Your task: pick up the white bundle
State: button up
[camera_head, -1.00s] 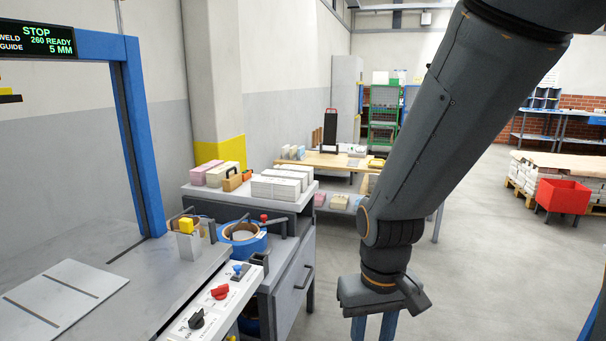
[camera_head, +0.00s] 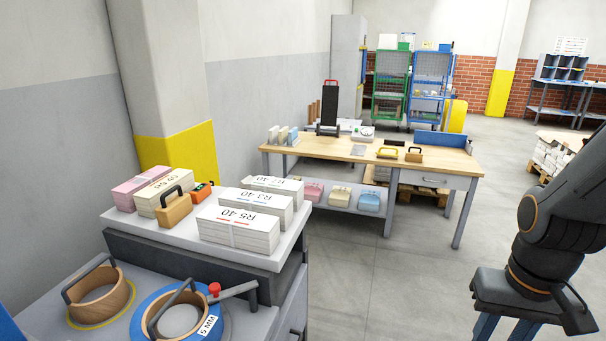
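Three white bundles with black print lie in a staggered row on a white-topped cabinet (camera_head: 245,258). The front white bundle (camera_head: 238,232) is nearest, the middle white bundle (camera_head: 262,206) is behind it, and the back white bundle (camera_head: 278,187) is farthest and partly hidden. A cream bundle (camera_head: 160,190) and a pink bundle (camera_head: 133,188) lie to their left on the same top. My gripper (camera_head: 504,330) hangs at the lower right, well apart from the bundles. Its two blue fingers stand apart with nothing seen between them; their tips are cut off by the frame.
A wooden stamp-like block (camera_head: 174,209) stands close left of the white bundles. Handled rings, one a blue ring (camera_head: 143,322), lie on the lower bench in front. A wooden table (camera_head: 340,150) stands behind. The grey floor (camera_head: 400,290) between cabinet and gripper is clear.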

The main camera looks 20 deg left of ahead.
aim_at(294, 188)
jog(key=u, duration=0.5)
jog(key=i, duration=1.55)
jog(key=u, duration=0.75)
